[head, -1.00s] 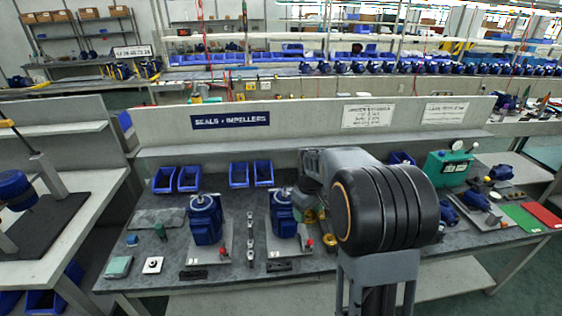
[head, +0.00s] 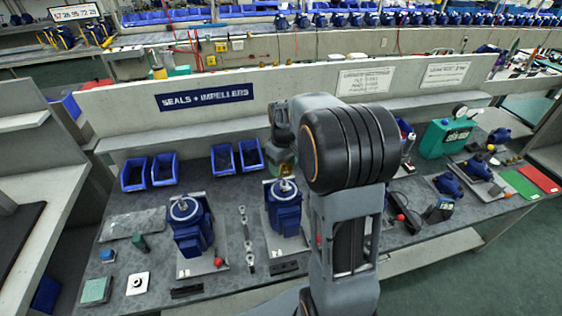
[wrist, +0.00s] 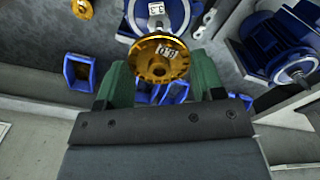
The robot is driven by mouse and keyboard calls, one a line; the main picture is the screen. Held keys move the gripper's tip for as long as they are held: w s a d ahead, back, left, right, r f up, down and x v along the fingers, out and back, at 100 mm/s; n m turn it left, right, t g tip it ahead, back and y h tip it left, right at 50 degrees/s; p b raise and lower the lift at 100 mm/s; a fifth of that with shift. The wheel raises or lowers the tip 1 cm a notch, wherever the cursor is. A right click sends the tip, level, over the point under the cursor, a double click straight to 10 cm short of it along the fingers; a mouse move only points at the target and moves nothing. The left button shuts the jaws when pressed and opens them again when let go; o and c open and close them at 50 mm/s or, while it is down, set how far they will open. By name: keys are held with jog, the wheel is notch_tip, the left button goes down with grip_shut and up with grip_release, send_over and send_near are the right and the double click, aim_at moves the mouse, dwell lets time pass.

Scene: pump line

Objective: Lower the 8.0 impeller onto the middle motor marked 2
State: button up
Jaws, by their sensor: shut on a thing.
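My gripper (wrist: 160,72) has green fingers shut on a brass impeller (wrist: 158,60), whose tag reads like 8.0 turned around. In the head view my gripper (head: 283,155) is partly hidden behind my arm and hangs over the blue motor (head: 285,207) near the table's middle. The impeller there is a small brass patch just above that motor's top. In the wrist view a blue motor (wrist: 124,30) with a pale round top lies beyond the impeller. I cannot tell whether they touch. A mark 2 cannot be read. Another blue motor (head: 191,228) stands to the left.
Several blue bins (head: 135,174) stand along the back under a sign board (head: 205,96). A row of small parts (head: 247,240) lies between the two motors. A green device (head: 447,137) stands at the right. Another brass piece (wrist: 82,8) lies at the wrist view's upper left.

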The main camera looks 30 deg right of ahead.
aim_at(284, 184)
jog(key=shift+f+b, duration=2.15)
jog(key=shift+f, duration=0.85)
jog(key=shift+s+f, duration=0.1)
jog(key=shift+f, duration=0.2)
jog(key=o, duration=1.2)
jog(key=shift+c, duration=0.2)
jog(key=shift+r, duration=0.15)
notch_tip(284, 184, up, 9)
jog(key=p, duration=0.7)
